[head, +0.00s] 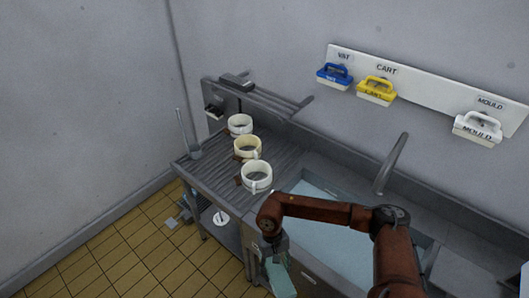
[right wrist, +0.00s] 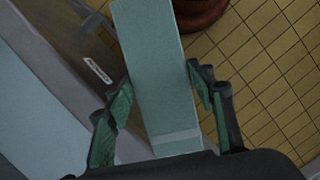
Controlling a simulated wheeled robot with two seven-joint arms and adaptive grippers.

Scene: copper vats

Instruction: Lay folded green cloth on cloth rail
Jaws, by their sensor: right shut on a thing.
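The folded green cloth (head: 281,281) hangs below my right gripper (head: 274,252) in front of the sink's front edge. In the right wrist view the pale green cloth (right wrist: 155,65) is a long flat strip between the two fingers of my right gripper (right wrist: 160,95), which is shut on it. A lighter band crosses its near end. Grey bars (head: 275,100) run along the back above the drainboard; I cannot tell whether they are the cloth rail. My left gripper is not in view.
The water-filled sink (head: 325,225) has a tall tap (head: 391,165). Blue, yellow and white brushes (head: 376,91) hang on a wall board. The tiled floor (head: 135,250) at left is mostly clear.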

